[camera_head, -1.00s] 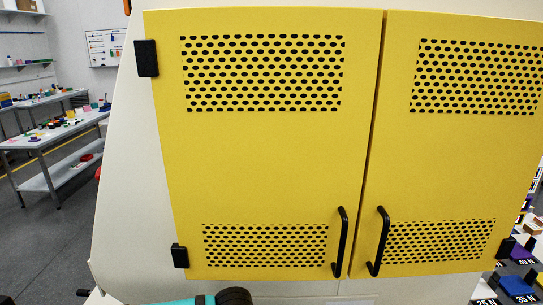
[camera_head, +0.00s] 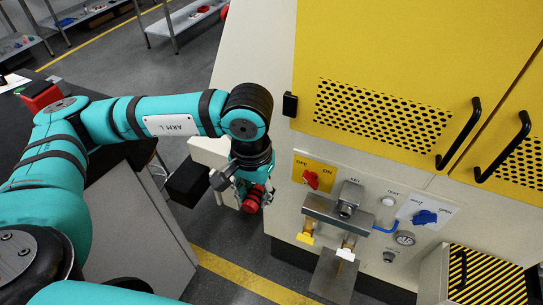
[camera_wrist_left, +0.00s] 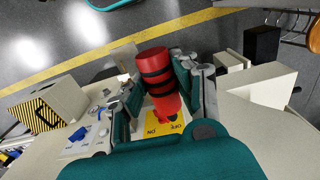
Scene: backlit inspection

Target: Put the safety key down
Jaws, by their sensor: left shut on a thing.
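My left gripper (camera_head: 250,192) is shut on a red cylinder with black bands, which I take as the safety key (camera_head: 254,199). It hangs in the air left of the machine's control panel (camera_head: 290,205). In the left wrist view the red key (camera_wrist_left: 156,72) sits between the gripper's fingers (camera_wrist_left: 158,92). The panel has a KEY label above a grey metal block (camera_head: 350,194), and a red OFF/ON switch (camera_head: 311,180) on a yellow plate. My right gripper is not in view.
A black box (camera_head: 188,182) and a pale ledge (camera_head: 208,151) are left of the gripper. Yellow doors (camera_head: 390,70) are above. A dark-topped counter (camera_head: 20,130) stands at left.

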